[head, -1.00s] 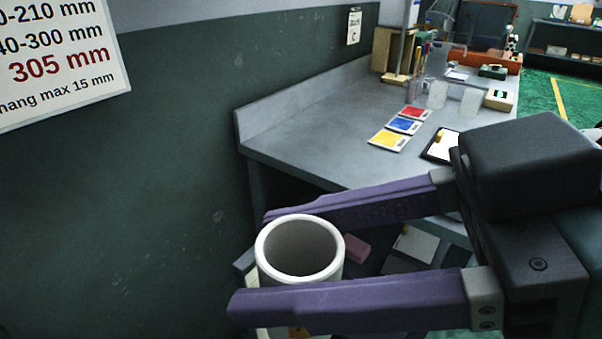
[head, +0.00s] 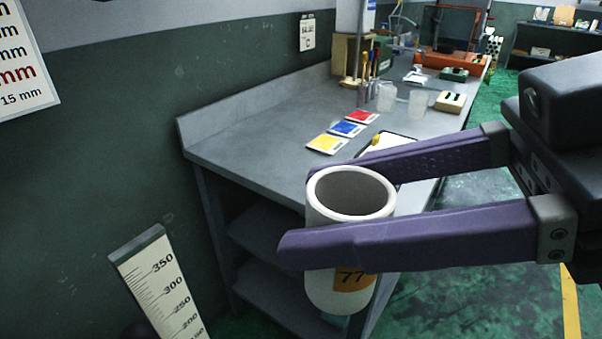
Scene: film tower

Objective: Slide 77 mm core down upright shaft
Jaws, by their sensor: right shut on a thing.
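The 77 mm core (head: 330,288) is a white hollow cylinder with an orange label reading 77. It is about upright, its open top facing me. My right gripper (head: 300,210) is shut on it, one purple finger across its near side and the other behind it. The core is held in the air in front of the workbench's near end. The upright shaft cannot be made out in this view. My left gripper is not in view.
A grey workbench (head: 240,140) with shelves below runs back along the green wall. Colour cards (head: 346,129), a clipboard, tools and clear cups stand on it. A scale board (head: 160,285) marked up to 350 stands at lower left. Green floor is open at right.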

